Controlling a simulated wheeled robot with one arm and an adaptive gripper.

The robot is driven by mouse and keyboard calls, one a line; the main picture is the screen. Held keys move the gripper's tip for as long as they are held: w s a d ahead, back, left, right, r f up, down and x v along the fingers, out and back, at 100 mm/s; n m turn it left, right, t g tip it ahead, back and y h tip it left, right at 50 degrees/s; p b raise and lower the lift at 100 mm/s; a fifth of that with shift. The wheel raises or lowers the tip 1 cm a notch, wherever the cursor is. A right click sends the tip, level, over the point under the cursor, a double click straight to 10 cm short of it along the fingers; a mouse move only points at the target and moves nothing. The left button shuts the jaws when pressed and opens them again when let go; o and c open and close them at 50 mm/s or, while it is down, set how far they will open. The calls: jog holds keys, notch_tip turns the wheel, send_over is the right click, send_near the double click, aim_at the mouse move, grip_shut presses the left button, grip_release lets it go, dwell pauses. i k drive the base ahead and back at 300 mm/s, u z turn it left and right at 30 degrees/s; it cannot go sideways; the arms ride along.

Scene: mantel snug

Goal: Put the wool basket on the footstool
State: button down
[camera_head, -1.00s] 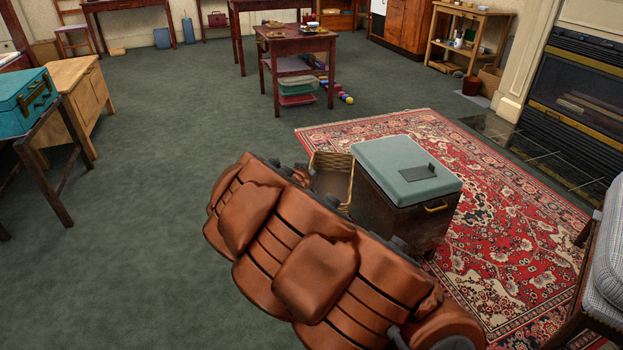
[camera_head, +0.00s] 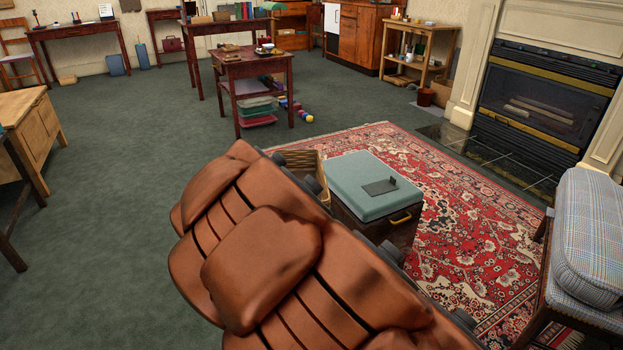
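A wicker basket (camera_head: 305,162), which looks like the wool basket, stands close to the left of a dark box with a padded green top (camera_head: 350,170). Only its upper part shows, and I cannot see what is in it. The green-topped box may be the footstool. It has a brass-coloured handle on its front, and a small flat dark object (camera_head: 380,187) lies on its top. A large brown padded shape hides the lower parts of the basket and some of the box. My gripper is not in view.
The brown padded shape (camera_head: 262,268) fills the lower middle. A patterned red rug (camera_head: 460,220) lies around the box. A plaid seat (camera_head: 600,230) stands at right, before the fireplace (camera_head: 540,105). A small table (camera_head: 250,68) stands behind. Green carpet at left is clear.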

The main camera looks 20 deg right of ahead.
aim_at(352, 165)
jog(key=u, duration=0.2)
jog(key=i, duration=1.85)
jog(key=z, duration=0.1)
